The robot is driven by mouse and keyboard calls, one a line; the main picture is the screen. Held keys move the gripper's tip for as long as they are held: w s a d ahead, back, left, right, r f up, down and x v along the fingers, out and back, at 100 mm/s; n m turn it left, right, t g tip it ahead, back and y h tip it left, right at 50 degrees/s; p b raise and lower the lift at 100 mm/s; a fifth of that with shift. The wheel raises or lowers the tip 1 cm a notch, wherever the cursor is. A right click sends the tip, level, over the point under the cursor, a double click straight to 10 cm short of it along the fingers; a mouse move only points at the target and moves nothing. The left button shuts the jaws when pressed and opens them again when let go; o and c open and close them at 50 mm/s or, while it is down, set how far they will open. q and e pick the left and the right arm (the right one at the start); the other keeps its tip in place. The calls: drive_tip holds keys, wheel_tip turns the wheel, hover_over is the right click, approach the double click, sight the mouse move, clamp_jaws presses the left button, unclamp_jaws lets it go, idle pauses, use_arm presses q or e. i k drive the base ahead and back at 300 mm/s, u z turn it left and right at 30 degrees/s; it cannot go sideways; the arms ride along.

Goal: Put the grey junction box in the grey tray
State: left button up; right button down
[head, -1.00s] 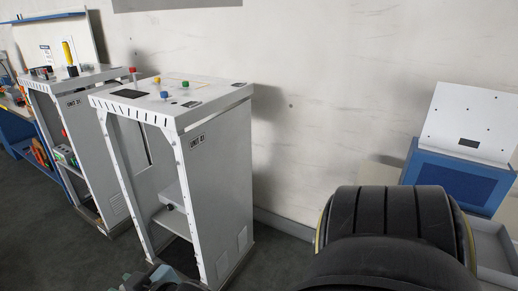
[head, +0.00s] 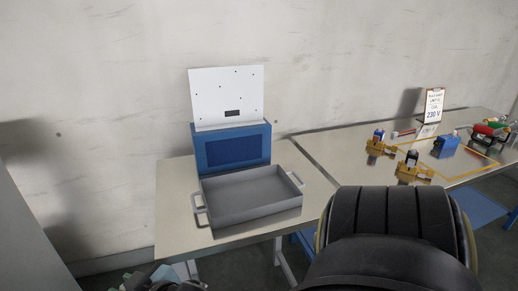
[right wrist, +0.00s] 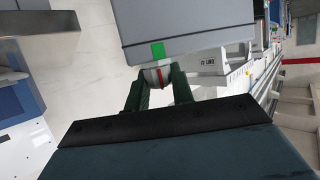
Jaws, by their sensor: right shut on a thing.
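The grey tray (head: 258,216) stands on the light table in the head view, in front of a blue box. It has a handle at each side, and its visible floor is bare. In the right wrist view my right gripper (right wrist: 158,80) is shut on a small pale round part with a red band. This part adjoins a large grey box (right wrist: 185,20) with a green square, which I take as the grey junction box; it is cut off by the top edge. In the head view my dark right arm hides the right gripper and box. My left gripper is not clearly in view.
A blue box (head: 232,150) with a white panel (head: 227,96) stands behind the tray. To the right, a second table (head: 345,150) holds yellow-based parts (head: 414,172), a blue part (head: 446,146) and a sign (head: 434,105). Bare tabletop (head: 175,195) lies left of the tray.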

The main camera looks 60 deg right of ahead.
sight(247, 194)
drive_tip(key=z, duration=1.75)
